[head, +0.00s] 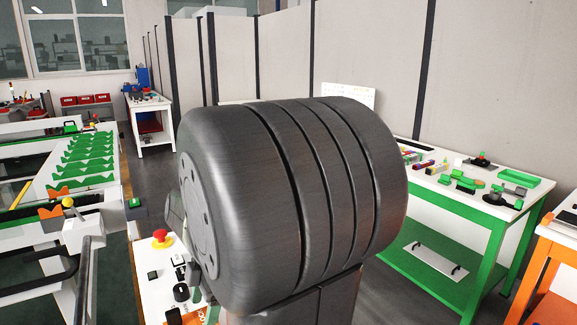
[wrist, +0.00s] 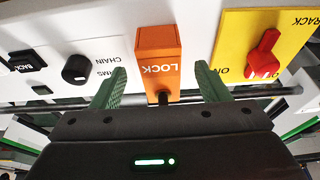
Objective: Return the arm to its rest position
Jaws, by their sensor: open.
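My gripper (wrist: 162,80) is open in the wrist view, its two green fingers apart with nothing held between them. An orange block marked LOCK (wrist: 158,58) shows between and beyond the fingertips, with a small black peg at its lower end. I cannot tell how far the fingers are from it. In the head view a large dark grey arm link of mine (head: 270,190) fills the middle and hides the gripper.
The white control panel (head: 150,285) carries a red mushroom button (head: 162,239). In the wrist view a black knob (wrist: 76,69) is left and a red switch (wrist: 263,58) on yellow is right. A rack with green notched strips (head: 85,160) stands left, a green-framed table (head: 470,212) right.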

